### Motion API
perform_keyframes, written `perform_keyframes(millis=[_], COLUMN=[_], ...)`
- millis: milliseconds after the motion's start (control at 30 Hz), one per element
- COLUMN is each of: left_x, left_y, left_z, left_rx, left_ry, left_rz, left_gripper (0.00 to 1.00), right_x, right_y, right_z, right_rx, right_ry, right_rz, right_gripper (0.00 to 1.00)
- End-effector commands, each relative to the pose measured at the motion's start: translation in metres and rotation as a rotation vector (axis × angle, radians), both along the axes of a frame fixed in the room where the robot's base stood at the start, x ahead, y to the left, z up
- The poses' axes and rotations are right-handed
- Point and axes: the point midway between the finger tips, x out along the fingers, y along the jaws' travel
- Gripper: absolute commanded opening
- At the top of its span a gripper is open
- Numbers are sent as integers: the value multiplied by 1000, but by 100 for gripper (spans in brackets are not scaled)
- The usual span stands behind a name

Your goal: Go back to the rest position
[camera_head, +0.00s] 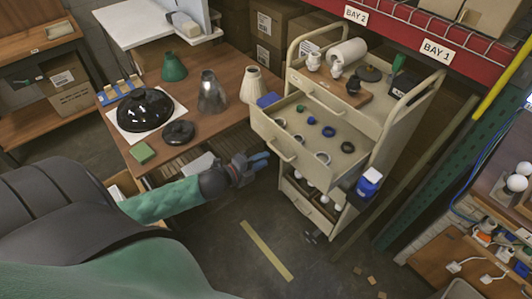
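My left arm comes in from the left with a green sleeve. My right gripper is not in view.
The table holds a black dome shade (145,108), green (173,67), grey (211,92) and cream (253,85) shades. The cart's open top drawer (288,147) juts out near my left gripper and holds several rings.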

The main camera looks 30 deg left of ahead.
Motion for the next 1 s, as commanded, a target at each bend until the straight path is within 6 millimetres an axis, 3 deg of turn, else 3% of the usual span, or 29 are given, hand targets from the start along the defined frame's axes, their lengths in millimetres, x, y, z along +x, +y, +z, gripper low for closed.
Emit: perform_keyframes(millis=[333,467,767,900,1000], left_x=[0,2,-4,-27,-52], left_y=[1,11,97,131,144], left_z=[-1,-9,-119,-192,-247], left_rx=[-37,-128,-308,-397,-461], left_ry=[17,94,381,514,609], left_rz=[13,96,465,669,814], left_gripper=[25,25,25,25,25], right_x=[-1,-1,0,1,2], right_y=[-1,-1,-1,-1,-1], right_z=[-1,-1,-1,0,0], right_rx=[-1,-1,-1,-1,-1], right_ry=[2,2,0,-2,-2], right_rz=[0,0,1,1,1], right_gripper=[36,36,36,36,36])
